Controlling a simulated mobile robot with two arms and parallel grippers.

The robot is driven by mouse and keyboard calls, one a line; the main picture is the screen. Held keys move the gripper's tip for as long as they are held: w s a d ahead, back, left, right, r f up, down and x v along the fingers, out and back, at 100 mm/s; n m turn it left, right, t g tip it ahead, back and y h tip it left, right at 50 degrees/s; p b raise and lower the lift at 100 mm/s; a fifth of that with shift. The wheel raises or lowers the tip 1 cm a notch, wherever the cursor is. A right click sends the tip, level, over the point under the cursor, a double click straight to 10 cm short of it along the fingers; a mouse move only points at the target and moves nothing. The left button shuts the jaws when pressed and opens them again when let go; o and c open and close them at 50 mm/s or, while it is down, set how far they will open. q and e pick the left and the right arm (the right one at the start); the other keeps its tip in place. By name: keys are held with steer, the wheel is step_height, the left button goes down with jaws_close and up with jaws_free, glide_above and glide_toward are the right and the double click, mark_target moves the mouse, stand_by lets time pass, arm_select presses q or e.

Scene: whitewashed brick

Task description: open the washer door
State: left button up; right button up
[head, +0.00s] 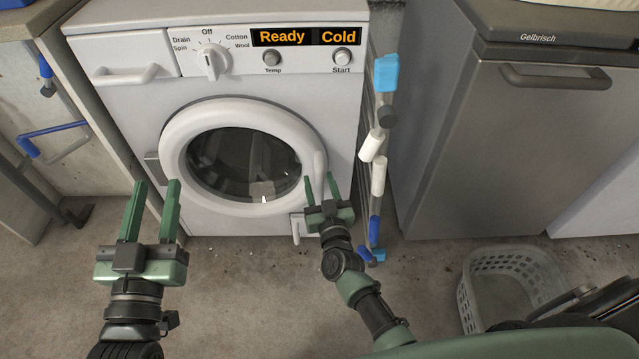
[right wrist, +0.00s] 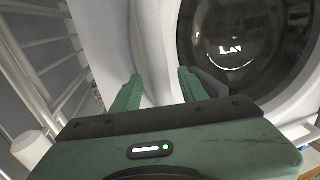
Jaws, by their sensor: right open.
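The white washer (head: 340,120) stands in the middle of the head view. Its round door (head: 175,140) looks closed, with dark glass and a white ring; the glass also shows in the right wrist view (right wrist: 240,35). A pale upright door handle (head: 318,162) is on the ring's right side. My right gripper (head: 320,180) is open at the door's lower right, its fingers pointing up by the handle. In the right wrist view its fingers (right wrist: 159,78) are apart before the white front; whether they touch the handle I cannot tell. My left gripper (head: 155,188) is open and empty, left of the door.
A drying rack (head: 378,145) with blue and white parts stands close at the washer's right. A grey appliance (head: 500,150) is further right. A white basket (head: 510,265) sits on the floor at the lower right. The floor before the washer is clear.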

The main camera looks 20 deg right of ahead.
jaws_close()
stand_by(1.4)
